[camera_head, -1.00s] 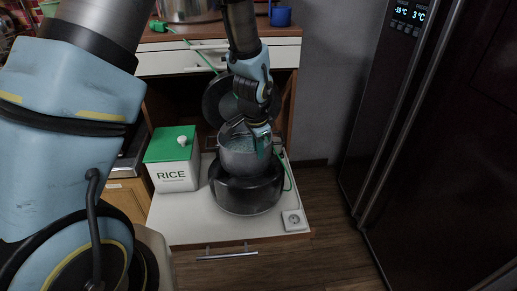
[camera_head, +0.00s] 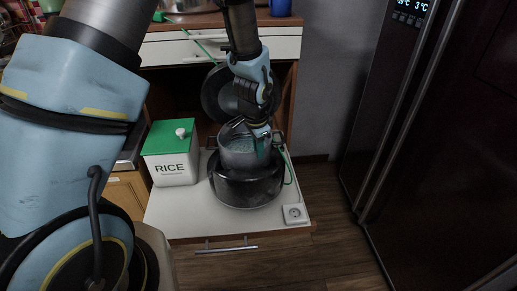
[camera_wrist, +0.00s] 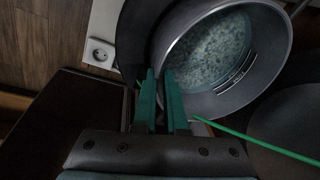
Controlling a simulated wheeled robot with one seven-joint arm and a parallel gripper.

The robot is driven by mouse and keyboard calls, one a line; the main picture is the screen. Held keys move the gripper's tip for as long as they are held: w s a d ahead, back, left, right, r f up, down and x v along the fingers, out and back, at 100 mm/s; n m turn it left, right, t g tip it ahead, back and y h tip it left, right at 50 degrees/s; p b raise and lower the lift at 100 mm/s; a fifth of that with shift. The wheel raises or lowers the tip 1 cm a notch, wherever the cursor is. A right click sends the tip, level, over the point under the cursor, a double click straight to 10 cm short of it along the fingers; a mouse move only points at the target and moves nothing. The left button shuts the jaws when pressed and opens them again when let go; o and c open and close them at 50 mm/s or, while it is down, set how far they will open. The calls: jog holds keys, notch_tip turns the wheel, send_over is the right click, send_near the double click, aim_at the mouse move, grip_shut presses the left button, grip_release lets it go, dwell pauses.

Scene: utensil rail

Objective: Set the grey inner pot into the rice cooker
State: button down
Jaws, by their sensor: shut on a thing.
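The grey inner pot (camera_head: 238,154) holds a pale, grainy, wet-looking filling, which shows from above in the wrist view (camera_wrist: 215,55). It is upright over the mouth of the dark rice cooker (camera_head: 246,190), with most of its upper wall showing above the cooker. I cannot tell how deep its bottom reaches. My gripper (camera_head: 264,150) is shut on the pot's near-right rim; its teal fingers (camera_wrist: 160,75) straddle the wall in the wrist view. The cooker's round lid (camera_head: 214,92) stands open behind the pot.
The cooker stands on a white pull-out shelf (camera_head: 195,222). A green-lidded rice box (camera_head: 170,155) is close on its left, and a socket (camera_head: 295,213) is at the shelf's front right. A green cord (camera_wrist: 255,140) runs beside the pot. A dark fridge (camera_head: 440,150) stands on the right.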

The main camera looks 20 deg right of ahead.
aim_at(258, 166)
jog(key=shift+f+b, duration=2.1)
jog(key=shift+f, duration=0.85)
jog(key=c, duration=1)
grip_release()
jog(key=shift+o, duration=0.5)
jog(key=shift+s+a+f, duration=0.1)
jog(key=shift+s+f, duration=0.1)
jog(key=shift+r, duration=0.1)
notch_tip(258, 166, up, 11)
jog(key=s+a, duration=0.1)
jog(key=shift+s, duration=0.15)
jog(key=shift+a, duration=0.1)
